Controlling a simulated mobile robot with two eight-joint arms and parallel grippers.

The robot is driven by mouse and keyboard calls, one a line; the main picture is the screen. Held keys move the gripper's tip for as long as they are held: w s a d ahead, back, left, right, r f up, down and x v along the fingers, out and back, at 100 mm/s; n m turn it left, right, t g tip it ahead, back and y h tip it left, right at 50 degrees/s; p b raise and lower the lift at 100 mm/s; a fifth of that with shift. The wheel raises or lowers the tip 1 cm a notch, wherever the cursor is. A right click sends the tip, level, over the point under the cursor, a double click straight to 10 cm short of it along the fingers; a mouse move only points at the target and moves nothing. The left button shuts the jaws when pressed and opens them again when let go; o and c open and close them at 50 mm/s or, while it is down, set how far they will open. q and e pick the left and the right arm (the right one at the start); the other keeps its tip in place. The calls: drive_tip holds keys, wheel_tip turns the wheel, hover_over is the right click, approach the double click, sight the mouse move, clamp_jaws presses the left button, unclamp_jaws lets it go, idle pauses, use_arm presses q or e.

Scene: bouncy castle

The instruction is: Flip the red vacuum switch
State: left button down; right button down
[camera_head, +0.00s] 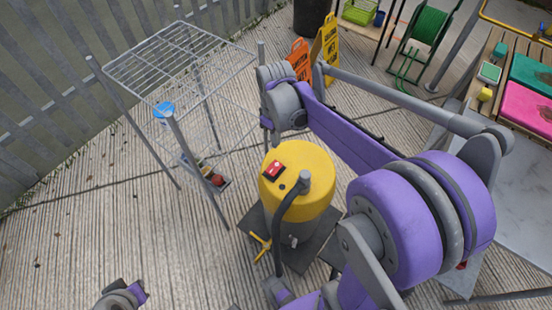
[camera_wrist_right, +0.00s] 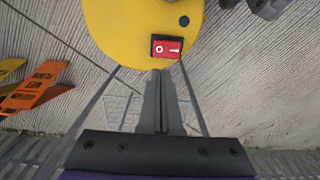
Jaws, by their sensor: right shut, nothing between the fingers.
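The yellow vacuum (camera_head: 312,188) stands upright on a dark grey base, with a dark hose at its top. Its red switch (camera_head: 273,170) sits in a dark frame on the top. In the right wrist view the switch (camera_wrist_right: 167,47) shows white O and I marks. My right gripper (camera_wrist_right: 164,74) is shut and empty, its fingertips appearing just below the switch in that picture. I cannot tell whether they touch it. In the head view the right wrist is above and behind the vacuum, its fingers largely hidden. Only a grey and purple part of my left arm shows at bottom left.
Orange and yellow caution signs (camera_head: 325,48) stand behind. A green hose reel (camera_head: 428,27) and a table (camera_head: 510,195) are right.

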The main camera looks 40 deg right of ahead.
sight(276, 164)
wheel_tip(276, 164, down, 11)
drive_tip(key=shift+r+b, duration=0.15)
drive_tip(key=shift+b, duration=0.35)
drive_tip(key=shift+d, duration=0.1)
